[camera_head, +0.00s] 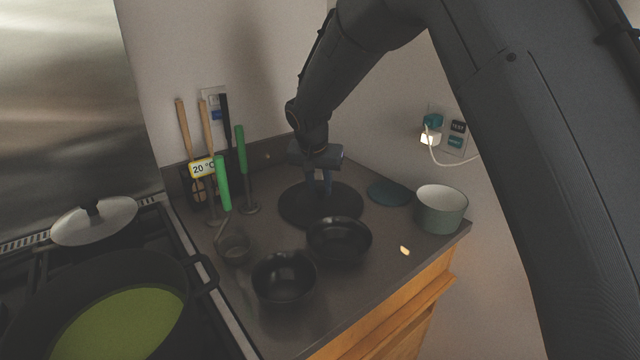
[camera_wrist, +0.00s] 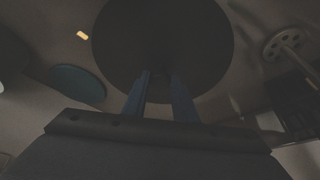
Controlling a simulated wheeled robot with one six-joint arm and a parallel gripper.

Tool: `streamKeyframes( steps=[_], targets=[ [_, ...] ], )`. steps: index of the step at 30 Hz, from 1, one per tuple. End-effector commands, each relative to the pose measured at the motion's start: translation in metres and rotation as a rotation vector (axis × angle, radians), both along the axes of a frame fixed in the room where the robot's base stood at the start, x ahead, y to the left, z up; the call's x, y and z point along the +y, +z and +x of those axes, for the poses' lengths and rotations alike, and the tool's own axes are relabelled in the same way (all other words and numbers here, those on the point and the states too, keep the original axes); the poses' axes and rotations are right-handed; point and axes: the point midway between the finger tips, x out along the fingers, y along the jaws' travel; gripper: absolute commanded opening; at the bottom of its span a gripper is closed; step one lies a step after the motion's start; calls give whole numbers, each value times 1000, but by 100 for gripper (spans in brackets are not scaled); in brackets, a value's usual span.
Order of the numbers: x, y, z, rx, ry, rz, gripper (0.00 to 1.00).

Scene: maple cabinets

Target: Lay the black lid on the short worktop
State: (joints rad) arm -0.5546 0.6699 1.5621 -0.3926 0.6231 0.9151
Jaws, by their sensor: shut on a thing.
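The black lid (camera_head: 343,206) is a flat dark disc over the back part of the short worktop (camera_head: 375,280). It looks level and low; I cannot tell whether it touches the surface. My gripper (camera_head: 320,190) points down at the lid's middle and is shut on it, with blue fingers. The grip point itself is hard to make out. In the wrist view the lid (camera_wrist: 165,30) spreads beyond the fingertips (camera_wrist: 161,76).
Two black bowls (camera_head: 283,278) (camera_head: 339,241) stand in front of the lid. A blue-green disc (camera_head: 389,193) and a grey-green pot (camera_head: 440,210) are to its right. Utensils (camera_head: 222,183) stand at left. A stove with a large pan (camera_head: 120,320) is further left.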

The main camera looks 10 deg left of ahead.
Motion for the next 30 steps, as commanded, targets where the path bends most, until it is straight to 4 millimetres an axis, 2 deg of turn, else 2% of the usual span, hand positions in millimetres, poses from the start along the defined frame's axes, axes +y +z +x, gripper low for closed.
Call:
streamKeyframes(
  steps=[8, 9, 12, 23, 26, 30],
  targets=[
    [0, -2, 1, -1, 0, 0, 0],
    [0, -3, 0, 0, 0, 0, 29],
    [0, -2, 0, 0, 0, 0, 44],
    [0, 1, 0, -1, 0, 0, 44],
    [1, 9, -2, -2, 1, 0, 44],
    [2, 31, -11, -4, 2, 1, 44]
  ],
)
